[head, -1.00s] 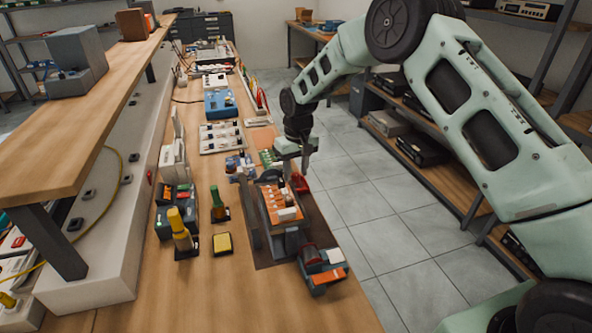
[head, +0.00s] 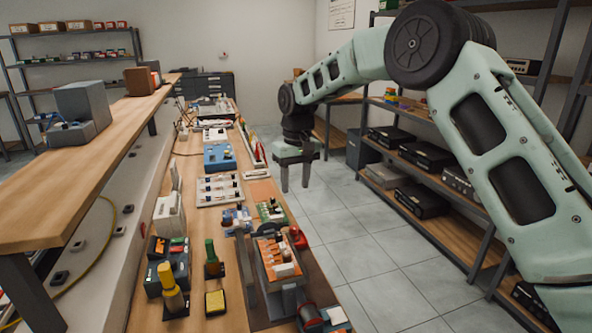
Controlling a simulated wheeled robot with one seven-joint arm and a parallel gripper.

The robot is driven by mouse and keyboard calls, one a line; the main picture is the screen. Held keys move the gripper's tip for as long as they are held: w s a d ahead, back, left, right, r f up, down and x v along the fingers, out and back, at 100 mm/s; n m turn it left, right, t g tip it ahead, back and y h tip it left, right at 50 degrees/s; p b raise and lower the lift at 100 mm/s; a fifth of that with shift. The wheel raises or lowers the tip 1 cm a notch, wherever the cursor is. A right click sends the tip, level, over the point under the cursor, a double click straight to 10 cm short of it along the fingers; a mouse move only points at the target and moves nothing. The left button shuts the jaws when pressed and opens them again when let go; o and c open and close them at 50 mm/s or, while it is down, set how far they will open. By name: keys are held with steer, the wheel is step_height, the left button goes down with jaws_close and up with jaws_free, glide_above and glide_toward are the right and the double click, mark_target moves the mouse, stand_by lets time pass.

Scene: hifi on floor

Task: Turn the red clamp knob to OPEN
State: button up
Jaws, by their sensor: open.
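A red knob (head: 298,238) shows at the right side of a fixture that holds an orange board (head: 271,254), near the bench's right edge. It appears to be the clamp knob; its markings and setting are too small to read. My gripper (head: 295,188) points down with two fingers apart and nothing between them. It shows above the knob in the head view, apart from it, and looks raised near the bench's right edge.
A raised shelf (head: 100,150) stands left. Tiled floor (head: 375,240) is clear to the right, before shelving.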

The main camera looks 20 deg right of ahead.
steer(key=shift+r, duration=2.2)
steer(key=s+a+n, duration=0.2)
steer(key=s+a, duration=0.3)
steer(key=s, duration=0.6)
steer(key=s+a+n, duration=0.1)
steer(key=s+a, duration=0.5)
steer(key=s, duration=0.4)
steer(key=s+d+f+n, duration=0.1)
steer(key=s+d+f, duration=0.1)
steer(key=s, duration=0.9)
steer(key=s+d+f+n, duration=0.1)
steer(key=s+d+f, duration=0.1)
steer(key=s, duration=0.9)
